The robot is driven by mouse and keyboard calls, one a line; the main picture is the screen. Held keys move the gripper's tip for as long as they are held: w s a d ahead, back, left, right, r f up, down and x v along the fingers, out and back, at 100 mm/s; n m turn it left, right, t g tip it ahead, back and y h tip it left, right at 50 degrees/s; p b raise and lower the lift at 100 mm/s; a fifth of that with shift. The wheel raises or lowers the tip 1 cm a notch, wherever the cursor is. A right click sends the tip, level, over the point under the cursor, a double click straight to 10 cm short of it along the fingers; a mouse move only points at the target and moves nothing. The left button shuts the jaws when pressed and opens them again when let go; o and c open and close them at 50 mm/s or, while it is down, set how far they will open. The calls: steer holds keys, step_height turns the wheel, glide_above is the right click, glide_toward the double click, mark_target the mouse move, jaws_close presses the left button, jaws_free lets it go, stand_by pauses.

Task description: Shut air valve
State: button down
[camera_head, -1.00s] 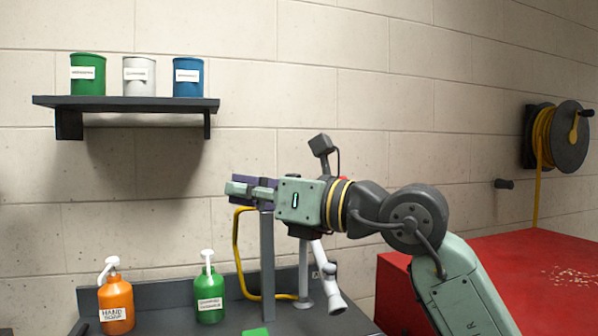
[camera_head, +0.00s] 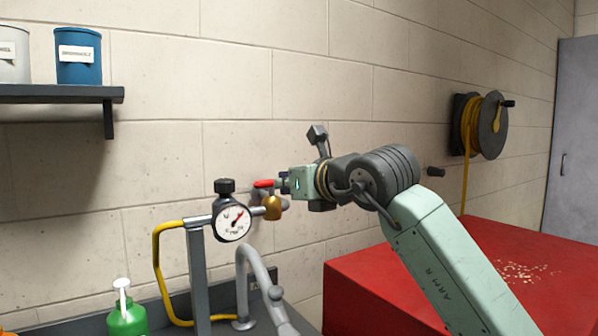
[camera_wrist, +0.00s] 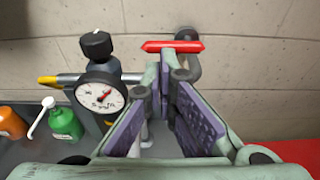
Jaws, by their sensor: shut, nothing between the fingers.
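The air valve has a red lever handle (camera_head: 265,183) above a brass body (camera_head: 272,207), to the right of a round pressure gauge (camera_head: 231,222) with a black knob (camera_head: 224,186). The lever appears roughly level, running left-right. My gripper (camera_head: 284,183) is shut and empty, right by the lever's right end; I cannot tell whether it touches. In the wrist view the lever (camera_wrist: 172,46) lies across just beyond my fingertips (camera_wrist: 170,75), and the gauge (camera_wrist: 101,97) is to their left. My fingers hide the brass body there.
A grey post (camera_head: 198,265) carries the gauge pipe, with a yellow hose (camera_head: 158,275) at left. A curved grey faucet (camera_head: 245,275) and a green soap bottle (camera_head: 127,318) stand below. A red cabinet (camera_head: 365,275) is at right. The block wall is close behind.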

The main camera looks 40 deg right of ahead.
mark_target(265, 185)
steer(key=w, duration=0.1)
steer(key=w+p, duration=0.1)
steer(key=w, duration=0.2)
steer(key=shift+w+d+f+p, duration=0.1)
steer(key=shift+f+p, duration=0.15)
steer(key=shift+p, duration=0.1)
steer(key=shift+w+f, duration=0.25)
steer(key=shift+w, duration=0.35)
steer(key=shift+f+h, duration=0.1)
steer(key=shift+h, duration=0.2)
steer(key=shift+a+m+b, duration=0.2)
steer(key=shift+m+b, duration=0.1)
steer(key=shift+d+h, duration=0.1)
steer(key=shift+h, duration=0.2)
